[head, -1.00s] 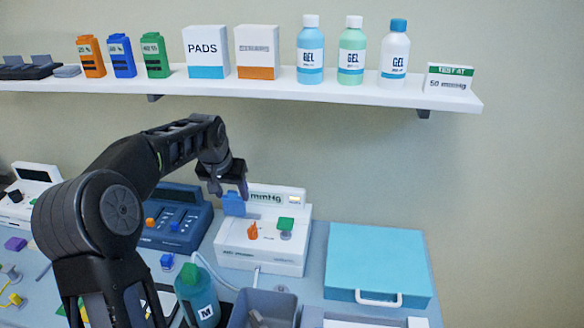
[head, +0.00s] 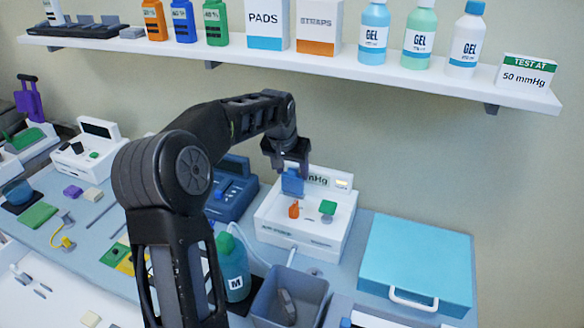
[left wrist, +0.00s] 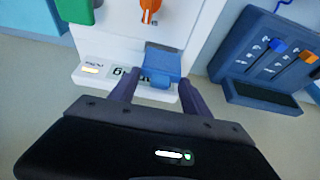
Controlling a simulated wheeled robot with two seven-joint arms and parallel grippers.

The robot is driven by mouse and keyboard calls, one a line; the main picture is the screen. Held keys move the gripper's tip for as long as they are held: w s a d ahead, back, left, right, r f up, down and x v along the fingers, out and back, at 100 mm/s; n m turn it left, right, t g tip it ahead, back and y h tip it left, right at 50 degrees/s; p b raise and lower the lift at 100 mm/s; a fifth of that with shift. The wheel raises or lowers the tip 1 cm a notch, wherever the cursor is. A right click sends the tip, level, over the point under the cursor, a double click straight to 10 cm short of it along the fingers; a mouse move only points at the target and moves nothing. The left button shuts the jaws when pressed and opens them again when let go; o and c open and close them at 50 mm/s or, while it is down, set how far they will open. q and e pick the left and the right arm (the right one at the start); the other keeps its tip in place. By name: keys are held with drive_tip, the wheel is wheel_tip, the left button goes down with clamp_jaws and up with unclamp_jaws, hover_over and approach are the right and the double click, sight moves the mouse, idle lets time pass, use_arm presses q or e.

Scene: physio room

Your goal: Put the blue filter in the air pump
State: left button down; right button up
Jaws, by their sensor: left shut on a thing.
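The blue filter (head: 292,182) is held in my left gripper (head: 291,168), which is shut on it. It hangs just above the back part of the white air pump (head: 268,220), in front of the pump's mmHg display. In the left wrist view the filter (left wrist: 162,61) sits between the two fingertips (left wrist: 160,80) and covers part of the display. The pump (left wrist: 185,25) carries an orange knob (head: 294,209) and a green piece (head: 328,207) on its top. I cannot tell whether the filter touches the pump. My right gripper is not in view.
A dark blue device (head: 232,187) stands close left of the pump. A teal case (head: 418,258) lies to the right. A green bottle (head: 233,266) and a grey bin (head: 288,297) stand in front. A white shelf (head: 300,62) with bottles and boxes runs above.

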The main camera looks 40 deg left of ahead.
sight(292, 184)
use_arm(q)
drive_tip(key=shift+f+b, duration=1.4)
drive_tip(key=shift+f, duration=0.9)
drive_tip(key=shift+f+b, duration=0.4)
drive_tip(key=shift+b, duration=0.05)
idle(0.4)
drive_tip(key=shift+c, duration=2.1)
unclamp_jaws()
drive_tip(key=shift+o, duration=0.3)
drive_tip(key=o, duration=0.4)
drive_tip(key=shift+c, duration=0.2)
drive_tip(key=shift+r, duration=0.1)
